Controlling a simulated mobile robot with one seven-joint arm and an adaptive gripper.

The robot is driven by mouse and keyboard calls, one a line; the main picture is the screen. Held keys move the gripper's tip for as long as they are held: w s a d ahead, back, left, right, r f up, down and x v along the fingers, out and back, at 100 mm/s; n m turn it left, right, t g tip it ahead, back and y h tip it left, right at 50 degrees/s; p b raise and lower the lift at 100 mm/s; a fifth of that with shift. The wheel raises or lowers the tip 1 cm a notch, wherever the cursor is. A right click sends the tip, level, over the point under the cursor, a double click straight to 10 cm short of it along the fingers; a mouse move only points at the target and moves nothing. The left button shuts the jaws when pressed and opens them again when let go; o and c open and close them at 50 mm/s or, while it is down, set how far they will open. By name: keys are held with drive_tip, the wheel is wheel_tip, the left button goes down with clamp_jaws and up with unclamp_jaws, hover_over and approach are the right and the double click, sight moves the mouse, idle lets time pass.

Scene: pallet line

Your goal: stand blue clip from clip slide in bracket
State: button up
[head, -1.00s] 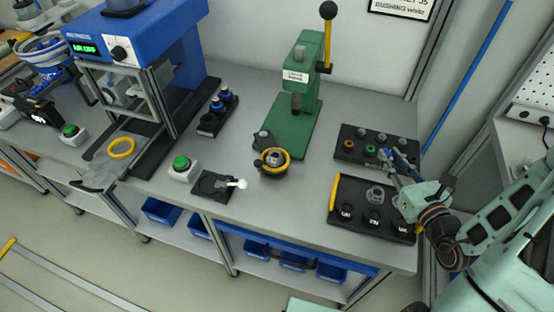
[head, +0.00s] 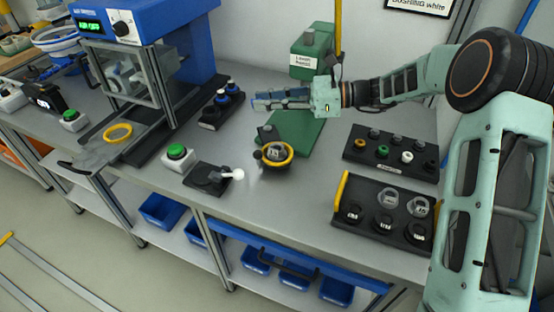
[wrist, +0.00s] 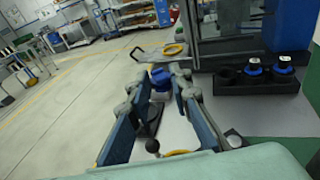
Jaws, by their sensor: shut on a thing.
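My gripper (head: 258,100) hangs over the table to the left of the green press, with its fingers pointing left. In the wrist view its blue fingers (wrist: 158,84) are shut on a small blue piece, taken to be the blue clip (wrist: 160,77), at the tips. The fingers hide part of it, and its exact shape is unclear. It is held in the air, apart from the fixtures. I cannot tell which fixture is the clip slide or the bracket. A round dark fixture with a yellow ring (head: 274,154) stands below and in front of the gripper.
The green press (head: 313,55) stands behind my arm. A black rack of blue-topped parts (head: 208,123), a green button (head: 177,152) and a black plate with a white-knobbed lever (head: 208,180) are to the left. Bushing rack (head: 390,172) and black tray (head: 382,226) are at right.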

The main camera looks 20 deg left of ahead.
drive_tip(key=s+a+n+g+h+b, duration=0.1)
drive_tip(key=s+a+n+g+b, duration=0.2)
drive_tip(key=a, duration=0.5)
hover_over(285, 152)
drive_tip(key=shift+g, duration=0.3)
drive_tip(key=f, duration=0.8)
drive_tip(key=shift+s+a+b, duration=0.15)
drive_tip(key=shift+a+b, duration=0.2)
drive_tip(key=shift+d+f, duration=0.35)
drive_tip(key=shift+f, duration=0.1)
drive_tip(key=shift+d+f, duration=0.1)
drive_tip(key=shift+f, duration=1.5)
drive_tip(key=shift+f, duration=0.15)
drive_tip(key=o, duration=0.8)
drive_tip(key=shift+c, duration=0.2)
